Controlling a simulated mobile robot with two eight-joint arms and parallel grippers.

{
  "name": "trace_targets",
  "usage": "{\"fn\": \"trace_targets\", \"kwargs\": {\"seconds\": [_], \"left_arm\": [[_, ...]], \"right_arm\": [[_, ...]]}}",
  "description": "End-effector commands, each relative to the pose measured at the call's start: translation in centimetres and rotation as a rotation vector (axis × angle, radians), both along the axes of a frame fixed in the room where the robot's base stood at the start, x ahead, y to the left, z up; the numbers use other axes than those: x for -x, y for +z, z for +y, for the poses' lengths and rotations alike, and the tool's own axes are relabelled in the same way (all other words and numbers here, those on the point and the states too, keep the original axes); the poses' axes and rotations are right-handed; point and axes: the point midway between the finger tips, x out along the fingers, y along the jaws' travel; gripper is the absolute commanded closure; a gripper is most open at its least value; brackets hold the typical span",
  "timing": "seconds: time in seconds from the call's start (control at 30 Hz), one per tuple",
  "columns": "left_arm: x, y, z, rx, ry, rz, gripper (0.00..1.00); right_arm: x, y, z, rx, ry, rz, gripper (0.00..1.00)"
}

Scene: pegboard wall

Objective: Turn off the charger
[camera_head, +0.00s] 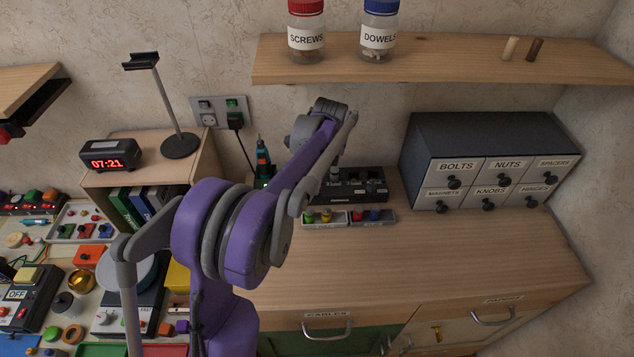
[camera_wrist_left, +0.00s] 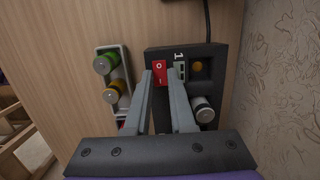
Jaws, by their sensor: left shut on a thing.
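The black charger (camera_head: 372,190) sits on the wooden bench top near the wall, partly hidden behind my left arm. In the left wrist view the charger (camera_wrist_left: 222,90) has a red rocker switch (camera_wrist_left: 160,71) marked 0 and 1, a slot labelled 1, an orange round spot (camera_wrist_left: 197,66) and a pale-ended cylinder (camera_wrist_left: 203,110). My left gripper (camera_head: 334,172) reaches down over the charger. In the left wrist view its fingertips (camera_wrist_left: 161,76) stand on either side of the red switch, shut on it. My right gripper is not in view.
Small trays (camera_head: 348,222) with coloured cylinders lie in front of the charger. A screwdriver (camera_head: 262,158) stands at its left, below a wall outlet (camera_head: 218,112) with a plugged cord. A labelled drawer unit (camera_head: 425,135) is at right, a jar shelf (camera_head: 440,65) above. The bench front is clear.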

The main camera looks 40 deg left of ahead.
Motion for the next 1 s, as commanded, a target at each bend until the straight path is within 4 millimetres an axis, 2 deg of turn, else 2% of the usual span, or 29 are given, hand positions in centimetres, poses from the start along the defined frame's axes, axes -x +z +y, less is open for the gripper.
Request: {"fn": "trace_targets", "kwargs": {"seconds": [0.03, 0.07, 0.2, 0.57, 0.83, 1.0], "left_arm": [[0.0, 0.0, 0.0, 0.0, 0.0, 0.0, 1.0], [0.0, 0.0, 0.0, 0.001, 0.0, 0.001, 0.74], [0.0, 0.0, 0.0, -0.001, 0.0, 0.001, 0.49], [-0.1, 0.0, -0.1, -0.011, -0.002, 0.011, 0.47], [-0.7, -0.3, -0.9, -0.187, -0.007, 0.158, 0.47], [-1.6, 3.6, -1.7, -0.201, 0.0, 0.165, 0.47]], "right_arm": [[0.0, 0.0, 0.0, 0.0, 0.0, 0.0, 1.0], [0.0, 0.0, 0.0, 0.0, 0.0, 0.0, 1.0], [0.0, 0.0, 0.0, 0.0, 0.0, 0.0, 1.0], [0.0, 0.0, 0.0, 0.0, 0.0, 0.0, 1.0], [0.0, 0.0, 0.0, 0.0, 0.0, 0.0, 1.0], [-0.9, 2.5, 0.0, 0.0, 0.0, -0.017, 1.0]]}}
